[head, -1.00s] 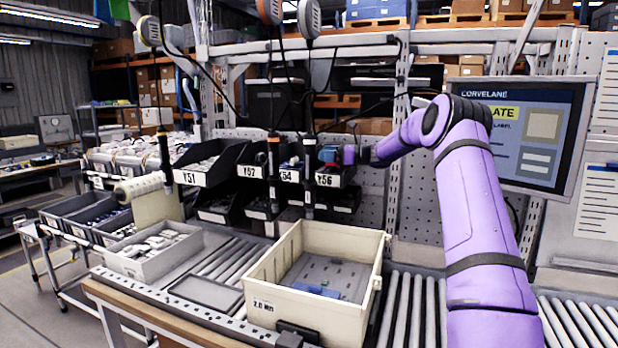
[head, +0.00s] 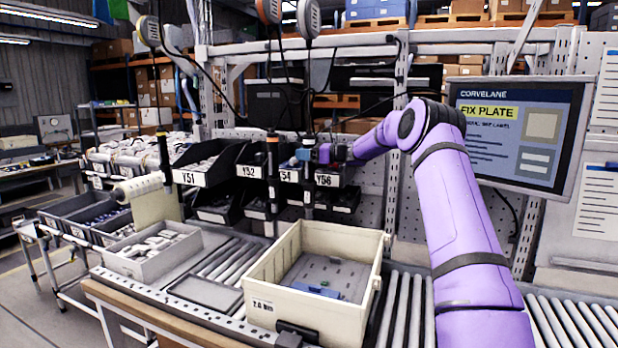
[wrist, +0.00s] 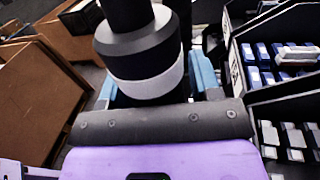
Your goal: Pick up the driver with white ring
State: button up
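The driver with the white ring (head: 309,143) hangs upright in front of the bins, third from the left in the head view. In the wrist view its dark body and pale ring (wrist: 150,80) fill the upper middle, close to the camera. My gripper (head: 304,156) has blue fingers and is at this driver. In the wrist view a finger shows on each side of the driver, spread apart, so the gripper looks open around it. The driver's body hides part of the fingers, and any contact is hidden.
A driver with an orange ring (head: 272,160) hangs close by on the left; another driver (head: 163,150) hangs farther left. Black bins (head: 207,165) stand behind. A cream crate (head: 305,310) sits on the roller conveyor below. A monitor (head: 515,135) stands at the right.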

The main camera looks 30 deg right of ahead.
grip_shut()
jog(key=shift+r, duration=0.1)
